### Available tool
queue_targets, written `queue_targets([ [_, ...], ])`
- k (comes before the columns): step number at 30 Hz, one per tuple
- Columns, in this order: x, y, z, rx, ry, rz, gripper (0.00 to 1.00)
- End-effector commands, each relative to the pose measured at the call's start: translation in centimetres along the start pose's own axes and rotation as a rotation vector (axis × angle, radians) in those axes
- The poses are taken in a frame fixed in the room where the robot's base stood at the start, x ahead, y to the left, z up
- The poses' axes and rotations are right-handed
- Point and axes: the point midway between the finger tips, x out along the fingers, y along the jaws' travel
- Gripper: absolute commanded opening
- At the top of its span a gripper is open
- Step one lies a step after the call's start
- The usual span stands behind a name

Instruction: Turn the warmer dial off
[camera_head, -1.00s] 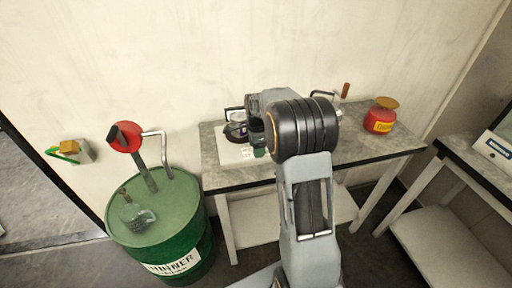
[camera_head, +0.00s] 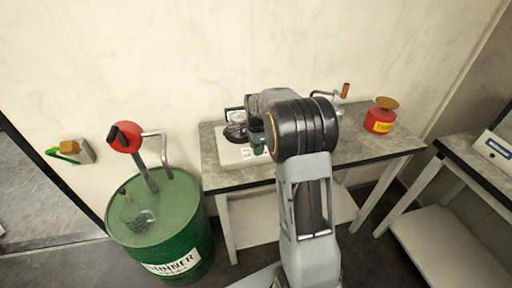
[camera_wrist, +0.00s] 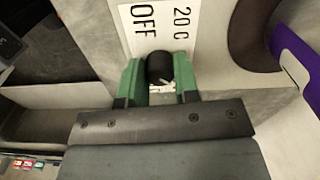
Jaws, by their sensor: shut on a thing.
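The warmer (camera_head: 232,158) is a low, pale box on the grey bench, left of my arm in the head view. Its front panel, with the printed words "OFF" and "20 C" (camera_wrist: 160,22), fills the upper middle of the wrist view. The black, round dial (camera_wrist: 159,66) sits just below "OFF" in that picture. My gripper (camera_wrist: 159,78) has its green fingers on either side of the dial and is shut on it. In the head view my gripper (camera_head: 258,146) is at the warmer's front, partly hidden by my wrist. I cannot see a pointer mark on the dial.
A dark round thing with a purple part (camera_wrist: 292,55) rests on the warmer. A red can (camera_head: 380,118) stands farther right on the bench (camera_head: 350,158). A green drum (camera_head: 165,225) with a red-headed pump stands to the left. A second table (camera_head: 470,160) is at right.

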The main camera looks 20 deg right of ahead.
Motion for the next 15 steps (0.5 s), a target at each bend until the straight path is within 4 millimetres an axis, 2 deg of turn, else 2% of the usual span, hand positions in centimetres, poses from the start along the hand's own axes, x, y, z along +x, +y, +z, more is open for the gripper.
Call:
queue_targets([
  [15, -0.18, -0.1, -0.08, -0.442, 0.001, -0.004, 0.05],
])
